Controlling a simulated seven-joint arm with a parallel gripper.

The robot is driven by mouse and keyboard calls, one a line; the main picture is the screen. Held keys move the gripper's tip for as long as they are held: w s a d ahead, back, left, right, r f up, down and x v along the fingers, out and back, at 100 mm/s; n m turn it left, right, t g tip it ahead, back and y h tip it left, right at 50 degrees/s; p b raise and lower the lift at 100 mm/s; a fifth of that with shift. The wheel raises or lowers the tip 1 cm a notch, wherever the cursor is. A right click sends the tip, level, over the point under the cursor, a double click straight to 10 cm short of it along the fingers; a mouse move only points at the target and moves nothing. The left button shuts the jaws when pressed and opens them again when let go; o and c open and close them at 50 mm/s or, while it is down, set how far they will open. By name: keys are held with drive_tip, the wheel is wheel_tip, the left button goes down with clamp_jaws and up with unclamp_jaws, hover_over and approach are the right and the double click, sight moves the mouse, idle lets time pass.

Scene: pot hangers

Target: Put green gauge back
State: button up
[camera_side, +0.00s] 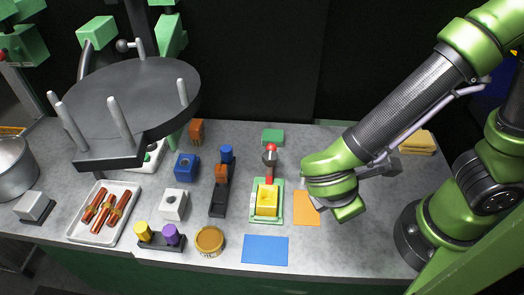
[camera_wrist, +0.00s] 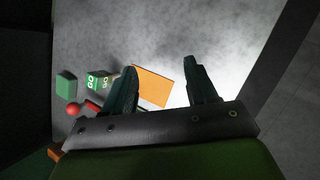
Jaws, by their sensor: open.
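A green block marked "GO" (camera_wrist: 92,83) shows at the left in the wrist view, just left of my gripper's left finger. I take it for the green gauge. A second "GO" face shows beside it, partly behind that finger. I cannot pick it out for sure in the side view. A plain green block (camera_wrist: 66,84) is further left and also shows at the back of the table in the side view (camera_side: 273,137). My gripper (camera_wrist: 161,66) is open and empty, above the table around the orange mat (camera_side: 306,212). Its fingertips are hidden in the side view.
A green tray (camera_side: 254,214) with a yellow block stands left of my gripper, by a red ball (camera_side: 271,148). A blue mat (camera_side: 265,250) lies in front. Blocks, pegs and a dark hanger rack (camera_side: 125,92) fill the left. Yellow pads (camera_side: 417,142) lie at the right.

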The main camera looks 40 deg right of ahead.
drive_tip(key=a+f+n+t+h, duration=0.1)
drive_tip(key=n+t, duration=0.1)
drive_tip(key=n, duration=0.1)
drive_tip(key=a+n+t+h, duration=0.1)
drive_tip(key=n+t, duration=0.1)
drive_tip(key=n, duration=0.1)
drive_tip(key=a+f+n+t+h, duration=0.1)
drive_tip(key=a+n+t, duration=0.1)
drive_tip(key=n, duration=0.2)
drive_tip(key=shift+w+f, duration=0.25)
drive_tip(key=shift+f, duration=0.1)
drive_tip(key=w+d+n+t, duration=0.1)
drive_tip(key=w+d, duration=0.1)
drive_tip(key=w, duration=0.1)
drive_tip(key=w+d+f+n, duration=0.1)
drive_tip(key=w+d, duration=0.1)
drive_tip(key=w, duration=0.1)
drive_tip(key=w+d+f+t, duration=0.1)
drive_tip(key=w+d, duration=0.1)
drive_tip(key=w, duration=0.1)
drive_tip(key=shift+w+d+f+n+t, duration=0.1)
drive_tip(key=shift+w+n+t, duration=0.2)
drive_tip(key=shift+n, duration=0.1)
drive_tip(key=shift+r+x, duration=0.15)
drive_tip(key=shift+x, duration=1.25)
drive_tip(key=shift+r+x, duration=0.15)
drive_tip(key=shift+x, duration=1.25)
drive_tip(key=shift+w, duration=0.1)
clamp_jaws()
